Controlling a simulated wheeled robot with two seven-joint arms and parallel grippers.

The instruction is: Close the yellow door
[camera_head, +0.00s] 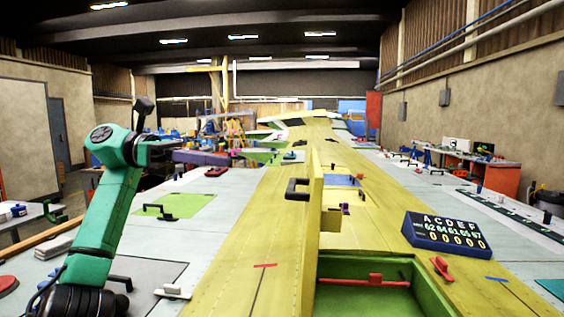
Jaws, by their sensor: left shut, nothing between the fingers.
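The yellow door (312,215) stands open, roughly upright, seen nearly edge-on at the left side of a green-lined opening (424,294) in the yellow wing surface. A dark handle (291,188) sticks out from its left face. My left arm comes in from the left and reaches away over the wing. My left gripper (289,156) is small and dark at its far end, beyond and left of the door's upper part. It is shut and empty, and appears apart from the door. My right gripper is not in view.
A red bar (365,281) crosses the opening. A dark blue number display (445,234) and a red clamp-like piece (440,268) sit to its right. A green mat (178,206) with a dark handle lies at left. The yellow surface left of the door is mostly clear.

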